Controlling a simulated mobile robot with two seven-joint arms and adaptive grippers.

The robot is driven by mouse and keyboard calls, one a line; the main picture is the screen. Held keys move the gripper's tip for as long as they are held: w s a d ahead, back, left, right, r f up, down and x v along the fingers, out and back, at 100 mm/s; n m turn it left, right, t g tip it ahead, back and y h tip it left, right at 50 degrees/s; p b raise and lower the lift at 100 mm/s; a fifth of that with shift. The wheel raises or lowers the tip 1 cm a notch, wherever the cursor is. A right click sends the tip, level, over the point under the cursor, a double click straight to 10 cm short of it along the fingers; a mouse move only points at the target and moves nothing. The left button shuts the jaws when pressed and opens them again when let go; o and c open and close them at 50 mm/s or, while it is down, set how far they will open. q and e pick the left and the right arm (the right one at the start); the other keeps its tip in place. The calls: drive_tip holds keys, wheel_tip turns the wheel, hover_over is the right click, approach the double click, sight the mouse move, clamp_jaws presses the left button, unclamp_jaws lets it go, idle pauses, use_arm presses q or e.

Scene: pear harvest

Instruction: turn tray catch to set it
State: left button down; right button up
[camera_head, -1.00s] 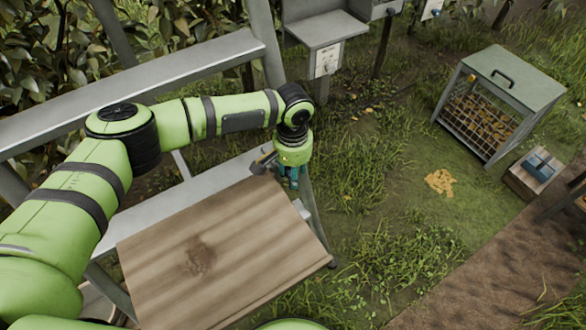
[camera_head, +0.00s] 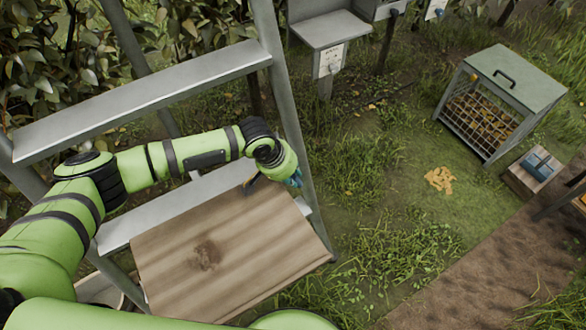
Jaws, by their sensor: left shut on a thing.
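My left gripper (camera_head: 294,180) is at the back right corner of the wooden tray board (camera_head: 220,250), beside the grey metal frame post. It is small here and partly hidden by my wrist, with teal fingers showing. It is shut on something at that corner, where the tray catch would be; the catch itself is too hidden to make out. A dark and yellowish piece (camera_head: 250,184) shows just left of the wrist at the board's back edge. The board lies tilted on the frame. My right gripper is not in view.
A grey metal frame with a post (camera_head: 285,110) and crossbar (camera_head: 140,100) stands around the board. Grey boxes on posts (camera_head: 330,40) stand at the back. A wire-fronted cage (camera_head: 485,120) and a small crate (camera_head: 530,172) stand at right.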

use_arm(q)
drive_tip(key=c, duration=1.1)
unclamp_jaws()
drive_tip(key=v, duration=1.2)
drive_tip(key=shift+a, duration=0.1)
